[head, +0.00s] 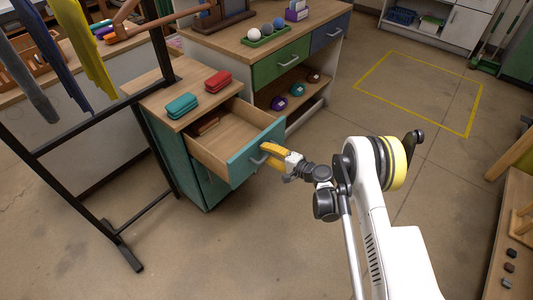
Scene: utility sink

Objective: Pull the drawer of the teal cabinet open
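The teal cabinet (172,150) stands left of centre with a wooden top. Its upper drawer (248,165) is pulled well out, and its pale wooden inside shows. A brown item (205,125) lies at the back of the drawer. A light metal handle (256,160) is on the drawer's teal front. My gripper (266,153), with yellow fingers, is at the right end of this handle. The fingers overlap the handle in the picture. The view is too small to tell whether they are closed on it. The door below stays shut.
A teal case (182,105) and a red case (217,81) lie on the cabinet top. A workbench (270,45) with green and blue drawers is behind. The floor at right is clear around a yellow outline.

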